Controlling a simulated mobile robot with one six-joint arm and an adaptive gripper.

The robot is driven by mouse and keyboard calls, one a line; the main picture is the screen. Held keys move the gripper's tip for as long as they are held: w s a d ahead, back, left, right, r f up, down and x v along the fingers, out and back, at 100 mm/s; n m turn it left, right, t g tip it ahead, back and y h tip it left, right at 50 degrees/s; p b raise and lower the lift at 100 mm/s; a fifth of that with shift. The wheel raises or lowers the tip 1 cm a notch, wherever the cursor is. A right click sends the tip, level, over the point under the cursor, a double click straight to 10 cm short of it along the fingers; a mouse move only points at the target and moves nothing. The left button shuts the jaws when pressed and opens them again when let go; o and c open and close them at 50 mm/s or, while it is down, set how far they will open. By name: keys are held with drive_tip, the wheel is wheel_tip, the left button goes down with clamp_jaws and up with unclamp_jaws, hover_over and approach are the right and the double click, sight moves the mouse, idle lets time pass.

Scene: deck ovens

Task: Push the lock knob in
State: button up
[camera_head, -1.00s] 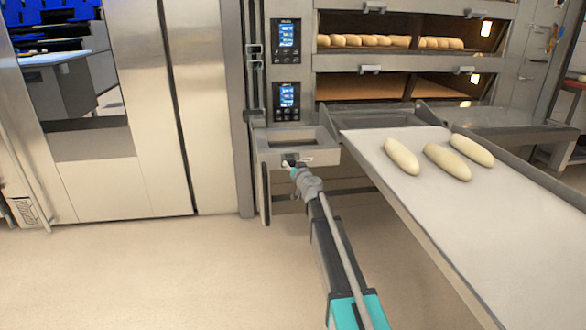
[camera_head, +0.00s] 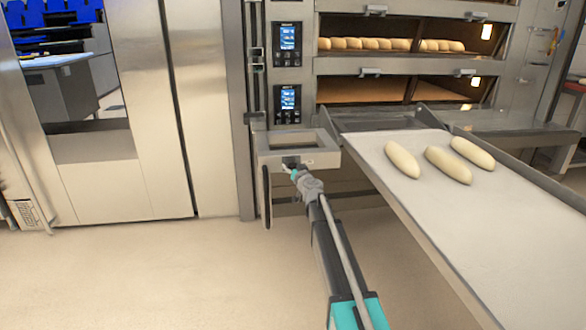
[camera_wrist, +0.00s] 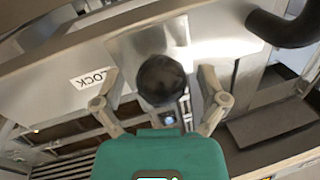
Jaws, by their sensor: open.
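The lock knob (camera_wrist: 161,80) is a round black knob in the wrist view, on a bright metal plate (camera_wrist: 190,45) beside a white label reading LOCK (camera_wrist: 92,79). My gripper (camera_wrist: 159,95) is open, with one finger on each side of the knob; I cannot tell whether either touches it. In the head view my gripper (camera_head: 293,169) is at the front of the grey metal frame (camera_head: 270,160) below the oven's control panels. The knob itself is hard to make out there.
A loader board (camera_head: 420,215) with three pale dough loaves (camera_head: 447,164) extends to the right of my arm. Deck ovens (camera_head: 390,65) with bread stand behind. A black curved handle (camera_wrist: 288,27) is near the knob's right. The floor (camera_head: 160,275) at left is clear.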

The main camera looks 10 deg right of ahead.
drive_tip(key=s+d, duration=0.2)
drive_tip(key=s, duration=0.9)
drive_tip(key=shift+s+d, duration=0.15)
drive_tip(key=shift+s, duration=0.2)
drive_tip(key=s+a+f+n+g+y+p, duration=0.25)
drive_tip(key=s+a+g, duration=0.2)
drive_tip(key=s, duration=0.35)
drive_tip(key=s+a+f+n+g+y+p, duration=0.2)
drive_tip(key=s+a+f+g, duration=0.25)
drive_tip(key=s, duration=0.25)
drive_tip(key=s+d+f+m+g+h+p, duration=0.1)
drive_tip(key=s+d+m+g+h, duration=0.15)
drive_tip(key=s, duration=0.45)
drive_tip(key=s+d+f+m+g+h+p, duration=0.1)
drive_tip(key=s+d+g+h+p, duration=0.15)
drive_tip(key=s, duration=0.45)
drive_tip(key=s+d+f+m+g+h+p, duration=0.1)
drive_tip(key=s+d+g+h, duration=0.2)
drive_tip(key=s, duration=0.4)
wheel_tip(320, 180, up, 37)
drive_tip(key=a+p, duration=0.1)
drive_tip(key=p, duration=3.5)
drive_tip(key=shift+a+g+p, duration=0.2)
drive_tip(key=shift+g+p, duration=0.1)
drive_tip(key=shift+w, duration=0.1)
